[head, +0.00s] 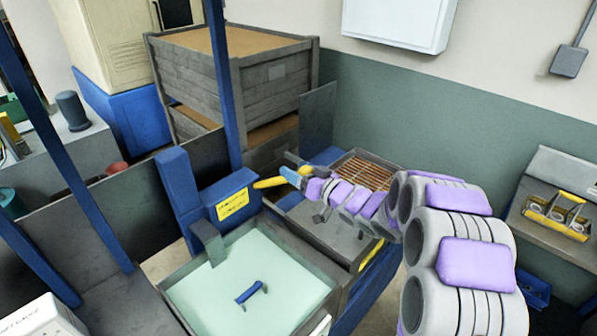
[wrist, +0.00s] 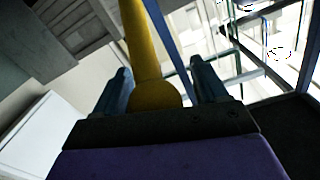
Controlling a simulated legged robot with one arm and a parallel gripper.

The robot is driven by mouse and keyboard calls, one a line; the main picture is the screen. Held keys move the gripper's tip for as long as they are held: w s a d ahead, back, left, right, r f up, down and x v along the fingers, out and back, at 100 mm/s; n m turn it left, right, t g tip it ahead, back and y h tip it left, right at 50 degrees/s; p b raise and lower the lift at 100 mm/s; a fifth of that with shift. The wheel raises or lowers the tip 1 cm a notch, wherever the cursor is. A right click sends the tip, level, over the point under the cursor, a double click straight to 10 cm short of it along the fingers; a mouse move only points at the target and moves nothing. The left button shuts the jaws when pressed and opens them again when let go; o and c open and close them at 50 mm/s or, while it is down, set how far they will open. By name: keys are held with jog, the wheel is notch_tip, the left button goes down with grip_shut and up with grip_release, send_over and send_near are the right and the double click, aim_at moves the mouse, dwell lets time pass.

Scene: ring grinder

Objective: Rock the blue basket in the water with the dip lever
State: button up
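The water tank (head: 188,287) stands at the lower middle in the head view, full of pale green water. A blue handle-like piece, apparently the blue basket's top (head: 251,291), shows in the water; the rest of the basket cannot be made out. The yellow dip lever (head: 268,183) sticks out from the blue post beside the tank, towards my gripper (head: 292,177). In the wrist view the lever (wrist: 143,45) runs between the two fingers of my gripper (wrist: 160,85), its rounded end near the palm. The fingers stand apart on either side, with a gap visible at the right finger.
A blue post with a yellow label (head: 232,205) stands behind the tank. A tray with a brown grate (head: 367,171) lies behind my arm. Large grey crates (head: 262,85) stand at the back. A yellow-handled caddy (head: 560,215) sits on the right-hand bench.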

jog(key=shift+c, duration=0.8)
jog(key=shift+d+r, duration=0.1)
jog(key=shift+d, duration=0.5)
jog(key=c, duration=0.4)
jog(key=shift+a, duration=0.1)
grip_shut()
jog(key=s+d+f+t+b, duration=0.1)
jog(key=s+d+f, duration=0.2)
jog(key=f, duration=0.7)
jog(key=shift+s+d+y, duration=0.2)
jog(key=shift+d+y, duration=0.2)
jog(key=shift+d, duration=0.2)
jog(key=o, duration=0.6)
grip_release()
jog(key=shift+d+r, duration=0.1)
jog(key=shift+o, duration=0.2)
jog(key=shift+s, duration=0.1)
jog(key=p+v, duration=0.1)
jog(key=v, duration=1.6)
jog(key=shift+d, duration=0.25)
